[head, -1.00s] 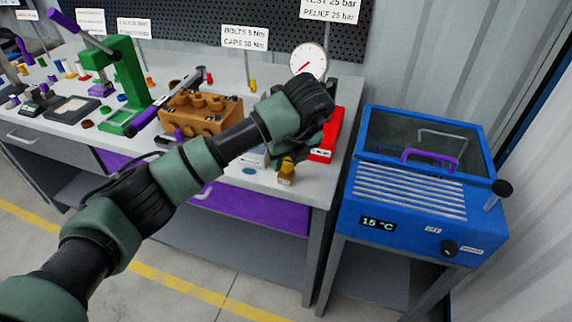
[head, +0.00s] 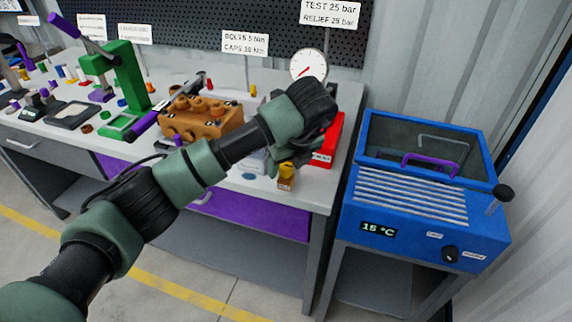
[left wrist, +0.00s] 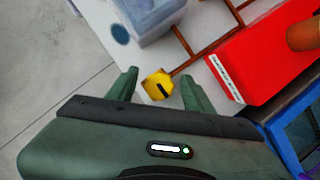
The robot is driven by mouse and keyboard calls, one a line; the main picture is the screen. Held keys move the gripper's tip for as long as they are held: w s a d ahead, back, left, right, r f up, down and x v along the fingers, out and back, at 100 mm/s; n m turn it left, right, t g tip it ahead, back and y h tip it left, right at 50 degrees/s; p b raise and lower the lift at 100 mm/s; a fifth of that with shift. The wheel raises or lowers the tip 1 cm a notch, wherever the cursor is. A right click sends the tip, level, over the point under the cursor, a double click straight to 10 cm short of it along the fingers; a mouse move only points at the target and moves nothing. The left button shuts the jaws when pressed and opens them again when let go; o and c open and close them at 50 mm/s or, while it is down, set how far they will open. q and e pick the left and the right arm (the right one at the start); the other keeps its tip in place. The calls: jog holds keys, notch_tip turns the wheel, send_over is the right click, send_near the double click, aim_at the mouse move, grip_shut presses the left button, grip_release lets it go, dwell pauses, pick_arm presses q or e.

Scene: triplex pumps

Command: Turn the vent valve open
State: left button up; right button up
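A yellow valve knob (head: 286,170) with a dark slot sits on a small brown block (head: 286,184) near the bench's front edge; I take it for the vent valve. The knob also shows in the left wrist view (left wrist: 158,86), between the two green fingers. My left gripper (left wrist: 158,77) is open, with one finger on each side of the knob and visible gaps; I see no contact. In the head view the left gripper (head: 284,160) reaches down over the bench just behind the knob, its fingers partly hidden by my wrist. My right gripper is in neither view.
A red box (head: 325,150) stands right of the knob, with a round gauge (head: 309,66) behind it. A pale clear container (left wrist: 150,15) and a brown pump block (head: 198,120) lie left. A blue cooling unit (head: 420,215) stands right of the bench (head: 320,190).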

pick_arm(q)
jog(key=b+v, duration=0.1)
jog(key=v, duration=0.6)
jog(key=shift+r, duration=0.35)
jog(key=shift+s+d, duration=0.1)
